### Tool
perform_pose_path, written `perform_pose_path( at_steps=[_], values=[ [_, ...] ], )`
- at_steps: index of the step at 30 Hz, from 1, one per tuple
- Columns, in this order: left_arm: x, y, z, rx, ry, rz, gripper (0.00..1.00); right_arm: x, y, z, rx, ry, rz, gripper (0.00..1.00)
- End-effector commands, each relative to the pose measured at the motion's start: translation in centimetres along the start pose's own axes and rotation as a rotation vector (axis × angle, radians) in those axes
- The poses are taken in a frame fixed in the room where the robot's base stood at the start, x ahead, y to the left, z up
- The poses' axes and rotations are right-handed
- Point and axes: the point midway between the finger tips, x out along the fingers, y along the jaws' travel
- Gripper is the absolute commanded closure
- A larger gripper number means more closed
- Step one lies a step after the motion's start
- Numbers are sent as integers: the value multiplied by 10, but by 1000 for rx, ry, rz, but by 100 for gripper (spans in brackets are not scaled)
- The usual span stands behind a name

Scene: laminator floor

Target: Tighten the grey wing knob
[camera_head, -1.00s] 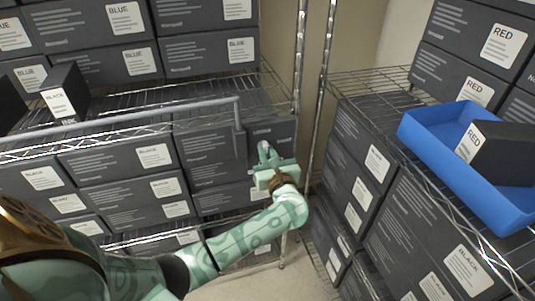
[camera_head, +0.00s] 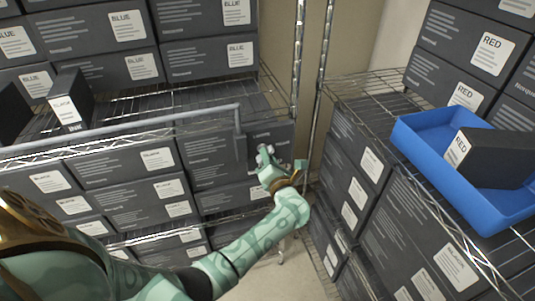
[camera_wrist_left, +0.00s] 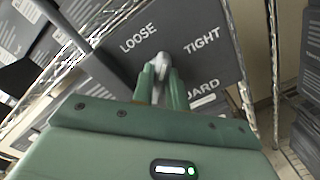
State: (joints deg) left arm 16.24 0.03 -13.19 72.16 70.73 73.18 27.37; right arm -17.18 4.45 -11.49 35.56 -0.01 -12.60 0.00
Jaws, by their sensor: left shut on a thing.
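The grey wing knob (camera_wrist_left: 162,62) sits on a dark plate (camera_wrist_left: 200,28) marked LOOSE on the left and TIGHT on the right in the left wrist view. My left gripper (camera_wrist_left: 161,80) is shut on the knob, with a green finger on each side of it. The fingers hide most of the knob, so its exact angle is hard to read. In the head view the left gripper (camera_head: 266,158) is at the dark plate (camera_head: 272,134) at the end of the grey bar. My right gripper is out of view.
The grey bar (camera_head: 160,121) runs along the left wire shelf, which holds dark boxes (camera_head: 130,165). A blue tray (camera_head: 440,165) with a black box (camera_head: 492,158) is on the right wire shelf. Metal posts (camera_head: 318,90) stand just right of the plate.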

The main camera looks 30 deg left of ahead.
Motion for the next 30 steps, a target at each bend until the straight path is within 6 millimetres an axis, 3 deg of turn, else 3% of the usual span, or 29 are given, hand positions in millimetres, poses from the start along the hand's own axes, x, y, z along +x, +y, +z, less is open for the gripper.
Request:
perform_pose_path(
  at_steps=[18,30],
  values=[
    [0,-3,0,549,0,-1,100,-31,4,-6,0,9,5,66],
    [0,-4,-1,737,0,-1,100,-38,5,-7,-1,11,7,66]
  ],
)
